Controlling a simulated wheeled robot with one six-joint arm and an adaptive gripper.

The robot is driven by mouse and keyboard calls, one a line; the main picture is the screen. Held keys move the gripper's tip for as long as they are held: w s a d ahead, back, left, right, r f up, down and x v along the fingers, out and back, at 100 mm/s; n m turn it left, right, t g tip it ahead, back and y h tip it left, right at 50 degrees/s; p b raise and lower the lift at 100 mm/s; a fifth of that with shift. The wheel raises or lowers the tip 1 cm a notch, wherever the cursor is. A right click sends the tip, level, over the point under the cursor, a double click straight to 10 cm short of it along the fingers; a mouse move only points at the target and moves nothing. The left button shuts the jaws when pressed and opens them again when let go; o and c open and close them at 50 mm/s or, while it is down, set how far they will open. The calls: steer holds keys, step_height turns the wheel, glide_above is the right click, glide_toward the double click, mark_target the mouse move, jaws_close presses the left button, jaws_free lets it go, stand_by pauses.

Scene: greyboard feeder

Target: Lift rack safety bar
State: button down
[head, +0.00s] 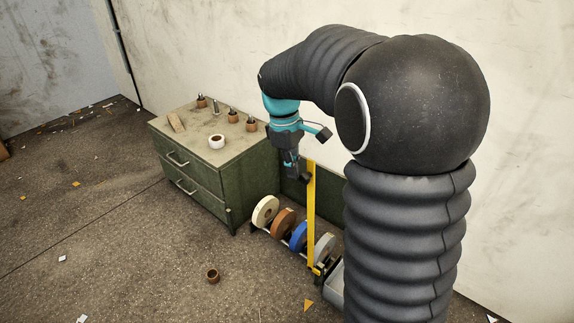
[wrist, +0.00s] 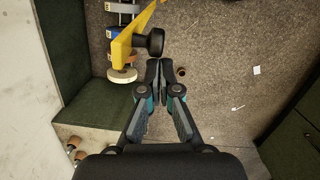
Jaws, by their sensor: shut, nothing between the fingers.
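The yellow safety bar (head: 311,215) stands upright at the rack (head: 317,271) in the head view, its top end partly beside my gripper. In the wrist view the bar (wrist: 136,30) runs diagonally, with a black knob (wrist: 155,42) at its near end. The rack holds cream, brown, blue and grey rolls in a row. My gripper (head: 292,176) is shut and empty, pointing down near the bar's top end. In the wrist view its fingertips (wrist: 159,66) are together just below the knob; whether they touch it I cannot tell.
A brown ring (head: 213,275) lies on the floor. The floor ahead of the cabinet is mostly open, with scattered scraps.

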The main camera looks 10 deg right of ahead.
steer(key=s+d+t+b, duration=0.1)
steer(key=s+d+b, duration=0.1)
steer(key=s+d, duration=0.5)
steer(key=shift+s+r+y, duration=0.2)
steer(key=shift+s+y, duration=0.2)
steer(key=shift+s, duration=0.95)
steer(key=shift+a, duration=0.1)
steer(key=w+a+r+p, duration=0.1)
steer(key=r, duration=0.5)
steer(key=w+a+r+p, duration=0.1)
steer(key=a+r, duration=0.1)
steer(key=r, duration=0.3)
steer(key=shift+w+r+t+p, duration=0.25)
steer(key=shift+r+t+p, duration=0.05)
steer(key=shift+r, duration=0.1)
